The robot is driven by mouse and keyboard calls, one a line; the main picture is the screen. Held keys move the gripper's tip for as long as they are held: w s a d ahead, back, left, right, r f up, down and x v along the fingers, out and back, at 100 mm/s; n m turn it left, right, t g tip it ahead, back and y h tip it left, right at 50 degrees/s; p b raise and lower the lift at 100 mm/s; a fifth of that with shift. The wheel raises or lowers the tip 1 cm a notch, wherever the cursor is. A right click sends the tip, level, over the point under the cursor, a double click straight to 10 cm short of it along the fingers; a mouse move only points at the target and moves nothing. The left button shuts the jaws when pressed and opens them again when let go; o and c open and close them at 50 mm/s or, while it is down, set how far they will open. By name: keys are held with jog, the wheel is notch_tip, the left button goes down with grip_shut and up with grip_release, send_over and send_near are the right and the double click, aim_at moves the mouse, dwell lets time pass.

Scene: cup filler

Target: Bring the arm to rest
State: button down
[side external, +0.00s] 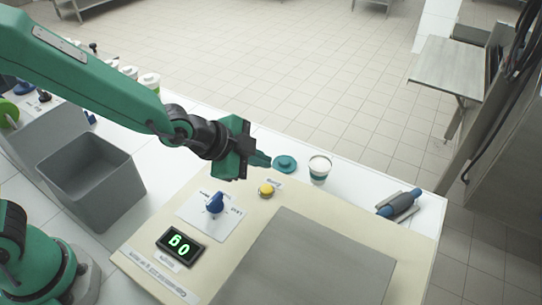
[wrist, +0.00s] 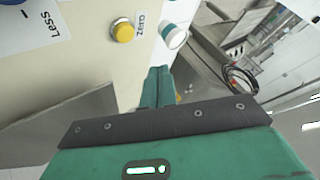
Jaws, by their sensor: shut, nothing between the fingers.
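My gripper (side external: 262,159) is shut and empty, held in the air above the far part of the beige panel (side external: 147,254). In the wrist view the green fingers (wrist: 158,85) are together with nothing between them. In the side view a yellow button (side external: 266,190) lies just below and in front of the fingertips, apart from them. The button also shows in the wrist view (wrist: 123,31), up and left of the fingers. My arm reaches in from the left, extended.
A blue knob (side external: 215,203), a display (side external: 181,246) and a grey plate (side external: 310,265) are on the panel. A grey bin (side external: 88,180) stands left; a blue-handled tool (side external: 399,205) lies right.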

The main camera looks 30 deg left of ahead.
dwell(0.3)
jog(key=s+a+r+n+y, duration=0.1)
jog(key=s+a+r+n, duration=0.25)
jog(key=a, duration=0.35)
jog(key=s+a+r+n+y, duration=0.2)
jog(key=a+r+n, duration=0.25)
jog(key=a, duration=0.35)
jog(key=s+a+r+n+g+y, duration=0.1)
jog(key=s+a+n, duration=0.5)
jog(key=s, duration=0.6)
jog(key=a+r+g, duration=0.1)
jog(key=a+r, duration=0.1)
jog(key=shift+a+y, duration=0.35)
jog(key=shift+y, duration=0.05)
